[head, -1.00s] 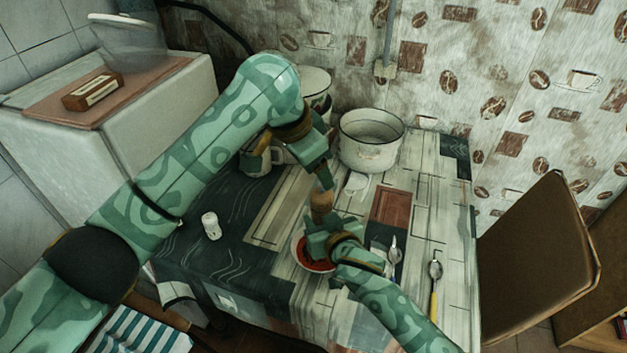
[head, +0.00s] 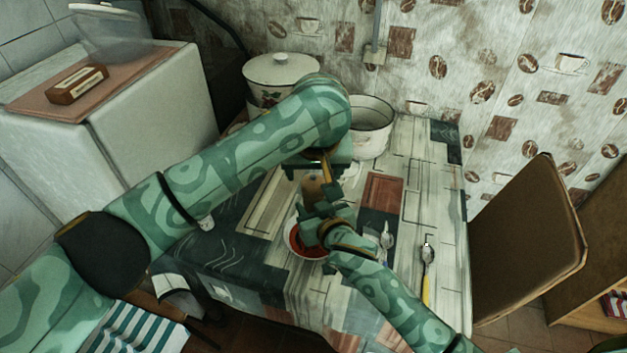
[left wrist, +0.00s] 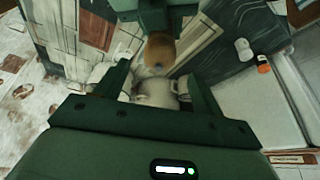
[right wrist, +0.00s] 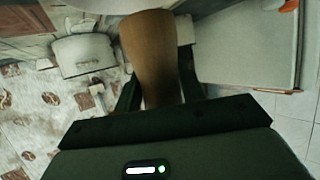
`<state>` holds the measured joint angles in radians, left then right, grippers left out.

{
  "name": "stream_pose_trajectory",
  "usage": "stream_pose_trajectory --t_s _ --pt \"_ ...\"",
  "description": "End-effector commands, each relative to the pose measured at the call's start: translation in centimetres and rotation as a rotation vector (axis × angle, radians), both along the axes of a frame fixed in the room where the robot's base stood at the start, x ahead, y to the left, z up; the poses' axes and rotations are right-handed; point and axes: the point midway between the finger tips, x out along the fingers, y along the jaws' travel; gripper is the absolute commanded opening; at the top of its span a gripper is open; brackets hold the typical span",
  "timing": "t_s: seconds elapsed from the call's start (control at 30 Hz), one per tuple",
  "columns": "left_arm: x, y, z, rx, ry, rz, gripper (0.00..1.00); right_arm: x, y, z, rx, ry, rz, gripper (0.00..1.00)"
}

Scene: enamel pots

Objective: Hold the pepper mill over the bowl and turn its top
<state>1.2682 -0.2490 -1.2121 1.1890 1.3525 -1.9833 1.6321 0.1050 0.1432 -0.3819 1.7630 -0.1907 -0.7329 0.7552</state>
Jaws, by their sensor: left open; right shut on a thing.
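The brown wooden pepper mill (head: 314,187) is upright, over or close to the bowl. My right gripper (head: 318,214) is shut on its body, and the mill fills the space between the fingers in the right wrist view (right wrist: 152,55). The white bowl (head: 289,241) with red contents sits on the table, partly hidden by my right gripper. My left gripper (head: 320,166) is open near the mill's top. In the left wrist view, the rounded top of the mill (left wrist: 160,48) shows ahead between the spread fingers; I cannot tell whether they touch it.
A white open pot (head: 370,128) and a lidded pot (head: 280,72) stand at the back. A small white shaker (head: 205,223) is partly hidden by my left arm. A chair (head: 530,235) stands at right.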

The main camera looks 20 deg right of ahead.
Motion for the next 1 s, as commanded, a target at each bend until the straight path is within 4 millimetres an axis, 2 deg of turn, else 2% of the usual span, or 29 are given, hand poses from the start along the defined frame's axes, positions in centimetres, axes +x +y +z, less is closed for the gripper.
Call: stream_pose_trajectory --t_s 0.1,0.3,0.67,0.83,1.0 --pt "0.9 -0.2 -2.3 0.003 0.001 0.000 0.68 0.0 0.0 0.1 0.000 -0.001 0.000 0.13" --pt "1.9 -0.5 -4.9 0.002 0.001 -0.001 0.68 0.0 0.0 0.1 0.000 -0.001 0.000 0.13" --pt "2.2 -0.6 -5.5 0.000 -0.002 -0.003 0.68 0.0 0.0 0.1 0.000 -0.002 0.000 0.13" --pt "2.2 -0.6 -5.5 0.000 -0.002 -0.003 0.24 0.0 0.0 0.1 0.000 -0.002 0.000 0.13" --pt "2.2 -0.5 -5.5 -0.001 0.001 -0.023 0.23 0.0 0.0 0.1 0.000 -0.001 0.000 0.13"
